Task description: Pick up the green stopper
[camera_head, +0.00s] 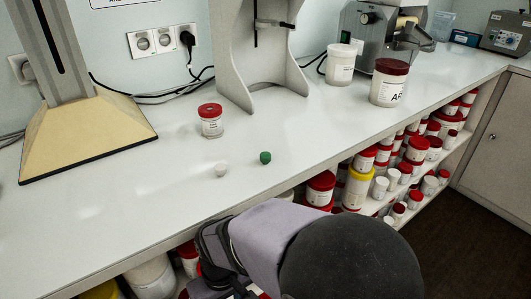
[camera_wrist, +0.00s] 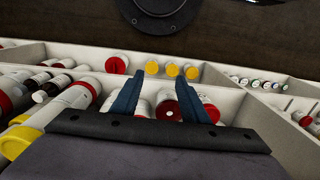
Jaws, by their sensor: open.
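The green stopper (camera_head: 265,157) is small and sits on the white counter (camera_head: 110,205), a little back from its front edge. A small white stopper-like piece (camera_head: 221,170) lies to its left. My gripper shows in the wrist view (camera_wrist: 158,90) with its two blue fingers apart and nothing between them. That view faces shelves of jars, and the green stopper is not in it. In the head view my arm is at the bottom centre, in front of the counter edge, well apart from the stopper. My fingertips are not clear there.
A red-lidded jar (camera_head: 210,122) stands behind the stoppers. A grey stand (camera_head: 262,55) is at the back, with a larger dark-red-lidded tub (camera_head: 389,84) and a white tub (camera_head: 341,65) to the right. Shelves of jars (camera_head: 358,187) lie below the counter. The counter's left front is clear.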

